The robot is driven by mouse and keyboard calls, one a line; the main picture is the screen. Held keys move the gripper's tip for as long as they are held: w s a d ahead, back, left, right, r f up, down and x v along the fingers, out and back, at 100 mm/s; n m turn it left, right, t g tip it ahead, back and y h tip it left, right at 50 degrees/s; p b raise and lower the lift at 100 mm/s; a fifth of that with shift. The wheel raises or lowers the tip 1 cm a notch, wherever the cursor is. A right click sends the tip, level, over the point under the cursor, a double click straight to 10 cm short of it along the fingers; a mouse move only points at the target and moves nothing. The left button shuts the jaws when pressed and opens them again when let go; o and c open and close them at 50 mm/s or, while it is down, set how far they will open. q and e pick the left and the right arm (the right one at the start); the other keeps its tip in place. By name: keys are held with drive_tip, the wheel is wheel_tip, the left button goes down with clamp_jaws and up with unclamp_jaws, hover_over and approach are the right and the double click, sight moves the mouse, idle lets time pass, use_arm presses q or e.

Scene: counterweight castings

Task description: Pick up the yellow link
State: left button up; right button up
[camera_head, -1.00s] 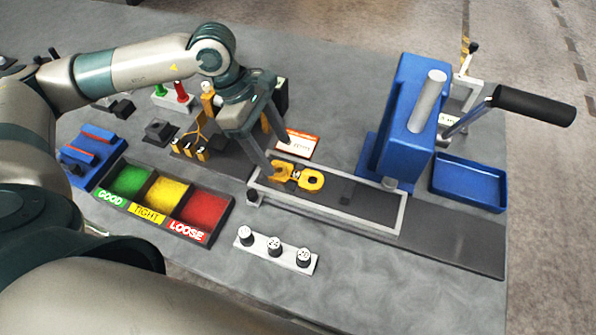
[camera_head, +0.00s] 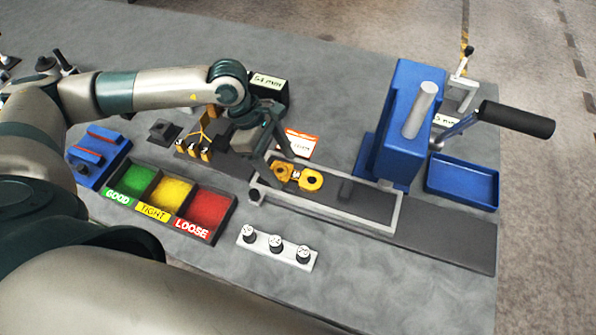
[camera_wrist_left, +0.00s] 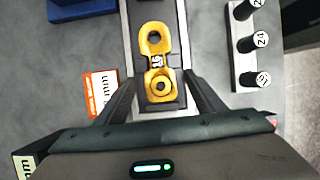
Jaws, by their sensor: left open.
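The yellow link (camera_head: 305,177) lies in the light-framed channel in front of the blue press. It has a ring at each end and a small white marking between them. It shows whole in the left wrist view (camera_wrist_left: 158,72), lying lengthwise between the finger lines. My left gripper (camera_head: 272,170) is open just above the link's left end. In the left wrist view its two fingers (camera_wrist_left: 160,82) stand on either side of the near ring, apart from it. My right gripper is not in view.
The blue lever press (camera_head: 400,130) stands right of the link, with a blue tray (camera_head: 462,182) beside it. A GOOD/TIGHT/LOOSE sorting tray (camera_head: 160,212) is left. A white strip with numbered knobs (camera_head: 262,243) lies in front. An orange-edged card (camera_head: 300,144) lies behind the channel.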

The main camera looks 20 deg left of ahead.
use_arm(q)
drive_tip(key=shift+d+f, duration=0.15)
drive_tip(key=shift+f, duration=0.25)
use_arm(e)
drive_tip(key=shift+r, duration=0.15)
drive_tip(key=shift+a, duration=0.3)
use_arm(q)
drive_tip(key=shift+w+r, duration=0.1)
clamp_jaws()
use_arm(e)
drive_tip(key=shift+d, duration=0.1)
